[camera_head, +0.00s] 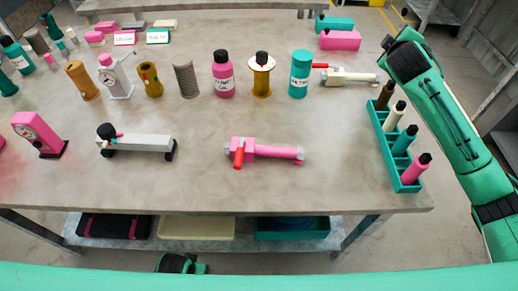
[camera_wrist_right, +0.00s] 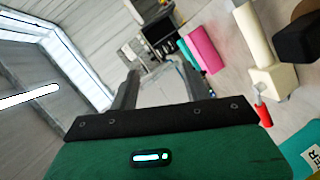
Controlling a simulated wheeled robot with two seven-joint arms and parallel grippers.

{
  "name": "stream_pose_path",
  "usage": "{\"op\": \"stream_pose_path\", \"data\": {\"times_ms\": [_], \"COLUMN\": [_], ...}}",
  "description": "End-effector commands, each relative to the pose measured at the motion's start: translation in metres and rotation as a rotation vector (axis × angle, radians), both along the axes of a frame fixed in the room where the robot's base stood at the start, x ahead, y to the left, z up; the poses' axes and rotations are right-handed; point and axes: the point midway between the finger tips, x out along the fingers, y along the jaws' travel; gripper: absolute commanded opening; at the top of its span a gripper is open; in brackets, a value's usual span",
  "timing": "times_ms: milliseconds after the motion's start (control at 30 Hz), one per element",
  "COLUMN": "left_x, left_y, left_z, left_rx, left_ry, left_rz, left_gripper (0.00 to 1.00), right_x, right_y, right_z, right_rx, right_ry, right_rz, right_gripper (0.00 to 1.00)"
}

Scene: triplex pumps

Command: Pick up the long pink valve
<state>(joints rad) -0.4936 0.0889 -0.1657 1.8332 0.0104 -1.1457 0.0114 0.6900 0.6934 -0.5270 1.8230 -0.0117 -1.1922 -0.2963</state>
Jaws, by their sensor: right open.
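The long pink valve (camera_head: 272,151) lies on the table near its front middle, with a red handle at its left end and a long pink body pointing right. Nothing touches it. My right arm rises along the right side of the table. Its gripper (camera_wrist_right: 158,80) shows in the right wrist view, open with nothing between its fingers. It is far from the pink valve, which is not in the wrist view.
A teal rack (camera_head: 385,150) with several bottles stands at the table's right edge. A cream valve (camera_head: 348,77) with a red handle lies behind it. A row of bottles and cylinders crosses the middle. The table around the pink valve is clear.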

Motion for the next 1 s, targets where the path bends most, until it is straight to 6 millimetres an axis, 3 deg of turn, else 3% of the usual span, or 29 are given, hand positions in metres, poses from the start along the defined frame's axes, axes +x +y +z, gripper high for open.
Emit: {"op": "stream_pose_path", "data": {"times_ms": [100, 267, 500, 800, 1000], "left_x": [0.0, 0.0, 0.0, 0.0, 0.0], "left_y": [0.0, 0.0, 0.0, 0.0, 0.0], "left_z": [0.0, 0.0, 0.0, 0.0, 0.0], "left_rx": [0.0, 0.0, 0.0, 0.0, 0.0], "left_ry": [0.0, 0.0, 0.0, 0.0, 0.0], "left_rz": [0.0, 0.0, 0.0, 0.0, 0.0], "left_gripper": [0.59, 0.59, 0.59, 0.59, 0.59], "right_x": [-0.003, -0.019, -0.064, -0.148, -0.206], "right_y": [0.049, 0.109, 0.188, 0.254, 0.274], "right_z": [0.003, 0.001, -0.005, -0.018, -0.024], "right_rx": [0.084, 0.18, 0.278, 0.333, 0.338], "right_ry": [0.067, 0.186, 0.41, 0.751, 0.974], "right_rz": [0.114, 0.26, 0.458, 0.649, 0.723], "right_gripper": [0.48, 0.48, 0.48, 0.48, 0.48]}}
